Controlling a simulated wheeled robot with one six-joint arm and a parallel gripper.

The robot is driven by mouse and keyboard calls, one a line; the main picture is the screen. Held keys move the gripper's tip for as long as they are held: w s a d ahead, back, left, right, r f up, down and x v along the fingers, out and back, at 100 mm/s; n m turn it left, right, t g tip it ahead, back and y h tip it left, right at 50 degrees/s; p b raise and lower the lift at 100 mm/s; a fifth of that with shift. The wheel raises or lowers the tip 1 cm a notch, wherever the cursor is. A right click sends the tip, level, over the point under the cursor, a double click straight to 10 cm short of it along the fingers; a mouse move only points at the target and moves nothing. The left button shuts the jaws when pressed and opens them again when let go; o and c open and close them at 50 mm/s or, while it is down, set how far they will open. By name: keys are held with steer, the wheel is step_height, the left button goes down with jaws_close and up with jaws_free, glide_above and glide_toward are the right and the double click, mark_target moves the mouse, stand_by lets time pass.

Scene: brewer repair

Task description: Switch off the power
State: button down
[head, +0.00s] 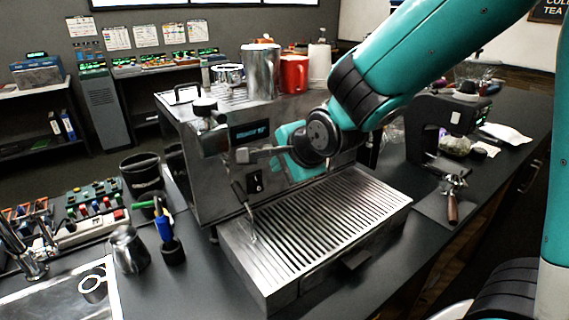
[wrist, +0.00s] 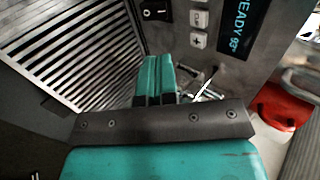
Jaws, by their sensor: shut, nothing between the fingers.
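The brewer (head: 190,150) is a steel espresso machine on the dark counter. Its black rocker power switch (head: 256,183) sits low on the front panel and also shows at the top of the wrist view (wrist: 155,12). The lit display (wrist: 238,25) reads READY 93°, with grey buttons (wrist: 198,41) beside it. My gripper (wrist: 154,60) is shut and empty, its two teal fingers together. In the wrist view the fingertips appear below the switch, with a gap between. In the head view my arm is in front of the panel's right part; the fingertips are not clear there.
The slatted drip tray (head: 310,225) juts out below the panel. A steam wand (head: 245,215) hangs left of the switch. A red mug (head: 294,74) and steel pitcher (head: 261,72) stand on top. A portafilter (head: 452,200) lies at right, a grinder (head: 440,125) behind it.

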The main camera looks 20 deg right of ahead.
steer(key=shift+v, duration=0.8)
steer(key=shift+w+r+p, duration=0.1)
steer(key=shift+p, duration=0.35)
steer(key=shift+s+d+f+g+p, duration=0.25)
steer(key=shift+f+g+p, duration=0.25)
steer(key=shift+g+p, duration=0.45)
steer(key=shift+a+f, duration=0.1)
steer(key=p, duration=0.5)
glide_toward(259, 187)
steer(key=x, duration=0.7)
